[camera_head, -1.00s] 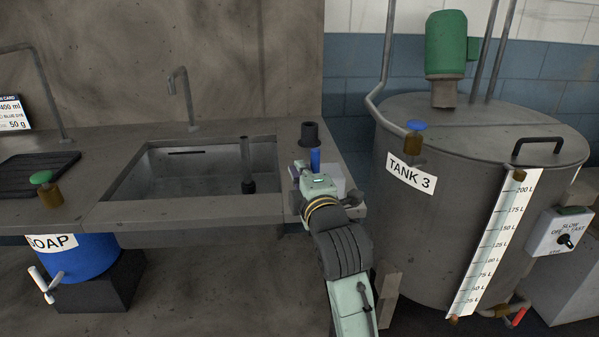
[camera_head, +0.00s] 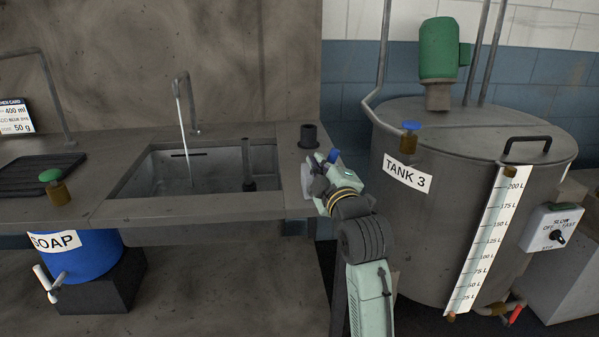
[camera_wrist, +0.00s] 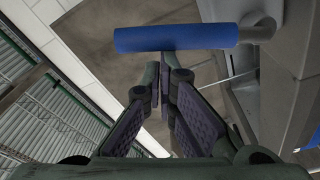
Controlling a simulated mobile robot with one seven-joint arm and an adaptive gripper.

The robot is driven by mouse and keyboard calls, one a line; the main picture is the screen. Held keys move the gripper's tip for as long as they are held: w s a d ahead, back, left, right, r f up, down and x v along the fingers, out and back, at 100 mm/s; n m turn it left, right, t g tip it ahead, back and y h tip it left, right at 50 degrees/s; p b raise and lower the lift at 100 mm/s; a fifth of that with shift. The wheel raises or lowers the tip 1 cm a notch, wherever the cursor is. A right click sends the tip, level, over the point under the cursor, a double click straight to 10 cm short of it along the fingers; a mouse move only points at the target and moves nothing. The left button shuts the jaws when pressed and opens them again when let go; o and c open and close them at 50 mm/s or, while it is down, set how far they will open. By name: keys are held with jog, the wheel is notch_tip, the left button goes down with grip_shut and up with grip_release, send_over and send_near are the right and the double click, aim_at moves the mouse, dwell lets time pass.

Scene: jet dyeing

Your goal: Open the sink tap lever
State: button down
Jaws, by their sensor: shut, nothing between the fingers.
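The blue tap lever (camera_head: 334,155) sits by the sink's right end, tilted to the right, with its base partly hidden by my gripper. In the wrist view the blue lever (camera_wrist: 178,38) lies across the picture just beyond the fingertips. Contact cannot be told. My gripper (camera_head: 321,168) is shut and empty beside the lever; its fingers also show in the wrist view (camera_wrist: 169,72). The bent tap spout (camera_head: 183,76) pours a thin stream of water (camera_head: 182,125) into the sink (camera_head: 125,182).
A dark cylinder (camera_head: 309,135) stands on the counter just behind the lever. Tank 3 (camera_head: 400,235) stands close on the right, with a blue-topped valve (camera_head: 410,139). A dark upright pipe (camera_head: 247,165) stands in the sink. The soap barrel (camera_head: 80,264) is below left.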

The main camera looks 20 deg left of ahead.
jog(key=w+d+f+m+t+h+b, duration=0.1)
jog(key=d+f+m, duration=0.5)
jog(key=m, duration=0.7)
jog(key=shift+w+d+f+t+b, duration=0.3)
jog(key=shift+w+d+t+b, duration=0.2)
jog(key=shift+w+b, duration=1)
jog(key=shift+w, duration=0.25)
notch_tip(320, 180, up, 5)
jog(key=p, duration=0.4)
jog(key=f+b+v, duration=0.1)
jog(key=b+v, duration=0.2)
jog(key=v, duration=0.6)
jog(key=shift+s, duration=0.2)
